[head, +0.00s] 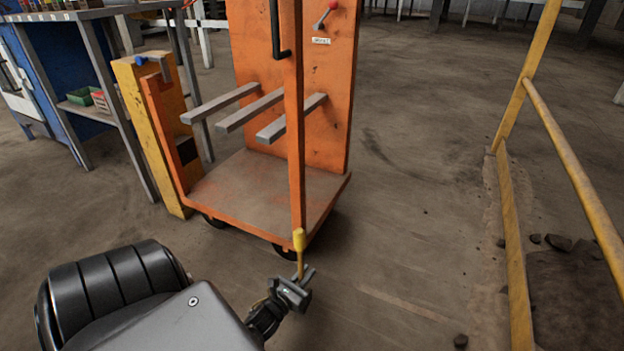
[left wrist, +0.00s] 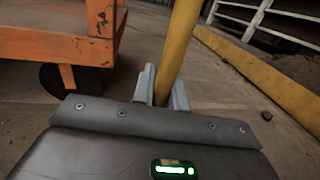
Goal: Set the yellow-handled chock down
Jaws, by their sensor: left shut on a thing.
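My left gripper (head: 303,275) is in the lower middle of the head view, just in front of the orange cart's near corner. It is shut on the yellow handle (head: 299,240) of the chock, which stands up from between the fingers. In the left wrist view, the yellow handle (left wrist: 180,48) rises, slightly tilted, from between the grey fingertips (left wrist: 162,92) and leaves the frame at the top. I cannot make out the chock's body, so I cannot tell whether it touches the floor. My right gripper is in neither view.
The orange cart (head: 262,190) stands on dark wheels with grey bars across it; its edge and a wheel show at left in the left wrist view (left wrist: 60,45). A yellow post (head: 150,130) stands beside it. A yellow railing (head: 575,165) and rubble lie right. Floor between is mostly clear.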

